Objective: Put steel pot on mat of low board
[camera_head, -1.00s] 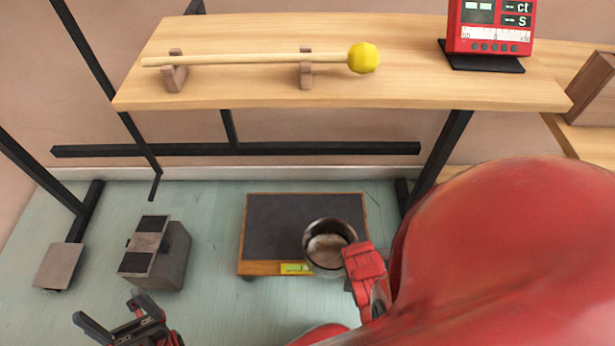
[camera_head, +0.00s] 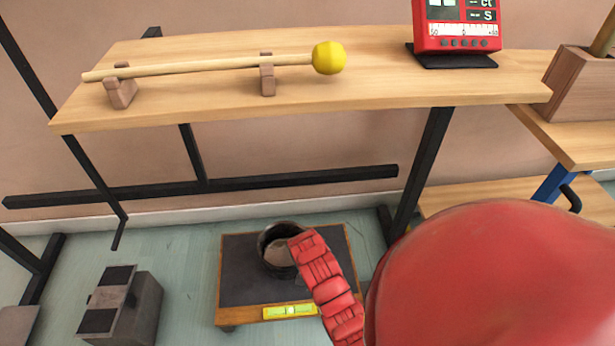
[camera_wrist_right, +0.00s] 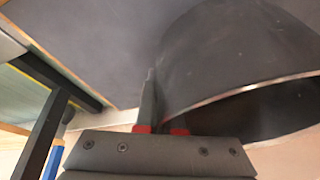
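The steel pot (camera_head: 278,256) is a dark, round, open-topped vessel, upright over the dark mat (camera_head: 241,284) of the low wooden board (camera_head: 257,317) on the floor. In the head view my right gripper (camera_head: 296,245) is at the pot's right rim, its tips partly hidden by its own red links. In the right wrist view it is shut on the pot's wall (camera_wrist_right: 225,65), with one finger (camera_wrist_right: 148,103) outside and the other hidden. I cannot tell whether the pot touches the mat. My left gripper is out of view.
A wooden table above holds a yellow-headed mallet (camera_head: 328,58) on two cradles and a red meter (camera_head: 457,25). A grey block with dark pads (camera_head: 125,305) stands on the floor left of the board. Black table legs (camera_head: 421,165) flank the space. A green level (camera_head: 290,311) sits at the board's front edge.

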